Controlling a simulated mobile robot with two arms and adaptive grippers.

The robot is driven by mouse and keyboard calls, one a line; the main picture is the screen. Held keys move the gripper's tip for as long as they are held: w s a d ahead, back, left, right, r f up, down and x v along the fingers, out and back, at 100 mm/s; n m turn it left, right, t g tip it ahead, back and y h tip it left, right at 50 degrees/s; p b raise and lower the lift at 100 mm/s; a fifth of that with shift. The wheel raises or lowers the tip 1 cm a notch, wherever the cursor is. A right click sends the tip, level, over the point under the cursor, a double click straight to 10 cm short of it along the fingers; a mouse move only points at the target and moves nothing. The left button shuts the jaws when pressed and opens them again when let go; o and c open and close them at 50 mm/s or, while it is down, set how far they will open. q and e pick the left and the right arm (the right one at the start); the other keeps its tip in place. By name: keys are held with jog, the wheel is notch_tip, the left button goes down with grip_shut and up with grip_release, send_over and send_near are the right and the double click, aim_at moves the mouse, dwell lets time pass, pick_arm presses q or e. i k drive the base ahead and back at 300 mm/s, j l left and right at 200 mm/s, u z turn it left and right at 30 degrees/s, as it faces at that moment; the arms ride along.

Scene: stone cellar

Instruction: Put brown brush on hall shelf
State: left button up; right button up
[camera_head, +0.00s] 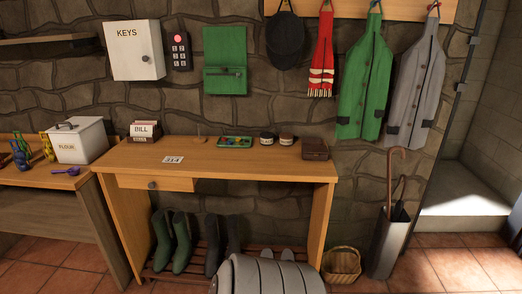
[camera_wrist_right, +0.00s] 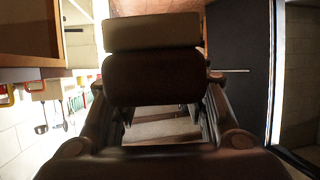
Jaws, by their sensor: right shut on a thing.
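In the right wrist view my right gripper (camera_wrist_right: 155,88) is shut on the brown brush (camera_wrist_right: 152,75). The brush has a brown body and a pale, cream band along its far side. It sits crosswise between the two fingers. Neither gripper shows in the head view. A dark wall shelf (camera_head: 50,40) is at the upper left of the head view, cut by the picture edge. A wooden hall table (camera_head: 215,158) with a drawer stands against the stone wall. I cannot tell which of these is the hall shelf.
On the table are a bill box (camera_head: 145,132), a number card (camera_head: 173,160), a green tray (camera_head: 234,142), two small round dark-and-pale items (camera_head: 277,139) and a brown box (camera_head: 315,149). Boots (camera_head: 182,242) stand below. A basket (camera_head: 342,265) and umbrella stand (camera_head: 388,245) are at right.

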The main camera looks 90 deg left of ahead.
aim_at(269, 163)
jog(key=j+u, duration=0.1)
jog(key=u, duration=0.35)
jog(key=k+j+u, duration=0.1)
jog(key=u, duration=0.35)
jog(key=j+u, duration=0.15)
jog(key=u, duration=0.3)
jog(key=j+u, duration=0.15)
jog(key=u, duration=0.3)
